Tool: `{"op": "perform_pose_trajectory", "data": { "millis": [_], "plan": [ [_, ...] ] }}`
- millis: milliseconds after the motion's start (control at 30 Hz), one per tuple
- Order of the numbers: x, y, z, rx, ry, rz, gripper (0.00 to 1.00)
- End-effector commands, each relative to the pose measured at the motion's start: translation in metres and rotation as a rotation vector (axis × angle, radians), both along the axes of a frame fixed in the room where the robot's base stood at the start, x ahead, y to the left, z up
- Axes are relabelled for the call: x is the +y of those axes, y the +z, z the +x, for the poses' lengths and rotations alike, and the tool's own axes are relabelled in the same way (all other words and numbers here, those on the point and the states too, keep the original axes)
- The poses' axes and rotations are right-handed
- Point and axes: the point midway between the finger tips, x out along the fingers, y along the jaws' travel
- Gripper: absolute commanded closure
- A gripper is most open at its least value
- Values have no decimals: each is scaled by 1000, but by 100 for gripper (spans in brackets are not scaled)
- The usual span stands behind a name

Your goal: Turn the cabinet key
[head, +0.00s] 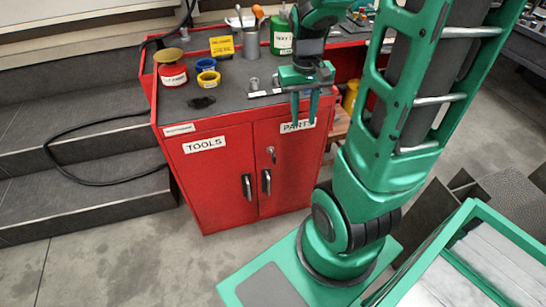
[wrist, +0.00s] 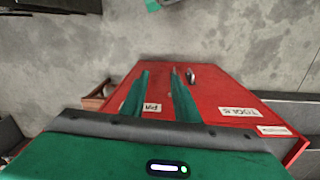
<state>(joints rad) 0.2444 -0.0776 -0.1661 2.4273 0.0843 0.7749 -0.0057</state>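The red cabinet (head: 225,170) has two doors, labelled TOOLS and PARTS. A small metal key (head: 271,154) sits in the PARTS door, above the two dark handles. My gripper (head: 303,121) is in front of the cabinet's top right edge, its green fingers pointing down and partly covering the PARTS label. It is up and to the right of the key and apart from it. In the wrist view the cabinet (wrist: 225,103) appears upside down, with my two fingers (wrist: 159,73) spread and nothing between them. I cannot clearly make out the key there.
A black cable (head: 85,183) lies across the grey steps at left. The floor before the doors is clear.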

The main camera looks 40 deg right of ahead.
Motion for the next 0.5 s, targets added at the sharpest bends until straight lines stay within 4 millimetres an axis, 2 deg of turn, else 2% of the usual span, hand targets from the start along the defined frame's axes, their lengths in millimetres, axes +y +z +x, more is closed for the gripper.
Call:
{"op": "perform_pose_trajectory", "data": {
  "millis": [200,500],
  "plan": [
    [-10,-51,53,8,41,2,72],
    [-12,-136,111,0,92,26,72]
  ]
}}
